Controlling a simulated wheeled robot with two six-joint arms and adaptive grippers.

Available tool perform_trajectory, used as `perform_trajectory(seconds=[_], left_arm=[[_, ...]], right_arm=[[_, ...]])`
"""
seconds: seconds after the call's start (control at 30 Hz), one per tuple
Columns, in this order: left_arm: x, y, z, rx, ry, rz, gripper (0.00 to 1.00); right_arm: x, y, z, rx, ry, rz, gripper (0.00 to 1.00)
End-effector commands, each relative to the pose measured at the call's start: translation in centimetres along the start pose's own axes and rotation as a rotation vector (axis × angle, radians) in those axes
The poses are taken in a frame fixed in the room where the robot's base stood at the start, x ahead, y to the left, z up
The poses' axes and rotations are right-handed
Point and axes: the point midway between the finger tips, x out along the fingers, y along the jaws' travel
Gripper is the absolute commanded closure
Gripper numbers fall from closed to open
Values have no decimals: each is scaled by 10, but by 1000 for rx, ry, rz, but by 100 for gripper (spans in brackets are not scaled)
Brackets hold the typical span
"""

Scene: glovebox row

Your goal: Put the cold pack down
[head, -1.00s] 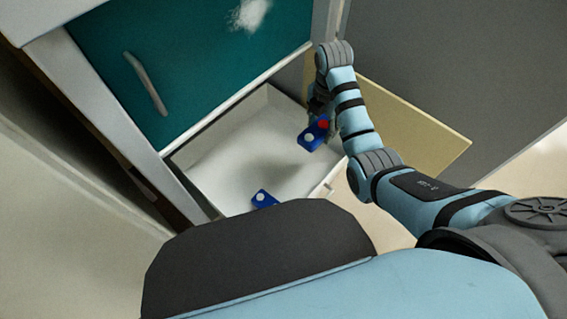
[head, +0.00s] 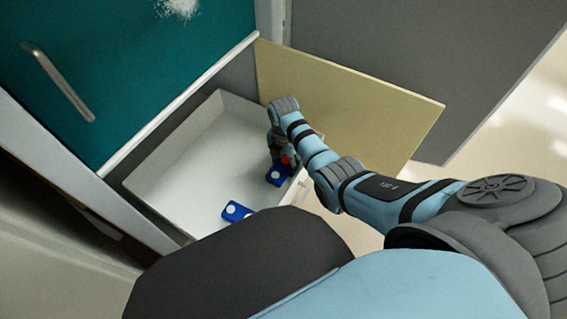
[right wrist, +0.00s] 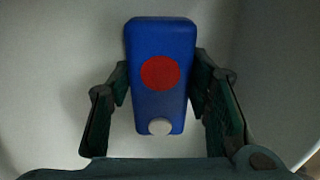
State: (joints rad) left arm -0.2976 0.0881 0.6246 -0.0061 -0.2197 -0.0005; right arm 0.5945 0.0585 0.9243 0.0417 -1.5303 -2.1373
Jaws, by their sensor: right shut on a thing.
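A blue cold pack with a red round mark and a white dot (right wrist: 160,105) is between the fingers of my right gripper (right wrist: 162,92) in the right wrist view. The gripper is shut on it. In the head view this cold pack (head: 277,177) is low inside the white drawer (head: 150,180), at its right side, below my right gripper (head: 284,156). I cannot tell whether it touches the drawer floor. A second blue pack with white dots (head: 236,212) lies in the drawer near its front edge. My left gripper is not in view.
A teal front with a handle (head: 58,82) stands above the open drawer. A yellowish panel (head: 350,105) stands open beside the drawer, close behind my right arm. The left and middle of the drawer floor are bare.

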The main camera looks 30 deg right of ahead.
Motion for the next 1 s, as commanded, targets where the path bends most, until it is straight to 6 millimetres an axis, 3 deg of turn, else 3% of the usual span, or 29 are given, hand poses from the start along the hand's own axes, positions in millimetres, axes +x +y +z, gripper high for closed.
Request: perform_trajectory(seconds=[0.1, 0.13, 0.23, 0.53, 0.63, 1.0], left_arm=[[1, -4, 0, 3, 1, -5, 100], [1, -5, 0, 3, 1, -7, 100], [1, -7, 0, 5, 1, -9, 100], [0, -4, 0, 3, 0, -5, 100], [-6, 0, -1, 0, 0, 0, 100], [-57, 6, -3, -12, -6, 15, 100]], right_arm=[[2, 0, 0, 0, 0, 0, 100], [2, 0, 0, 0, 1, -1, 52], [2, 0, 0, 0, 0, 0, 36], [1, 0, 0, 0, 0, 0, 35], [-9, 0, 0, 0, 0, 0, 35], [-105, 1, 0, 0, 0, 1, 35]])
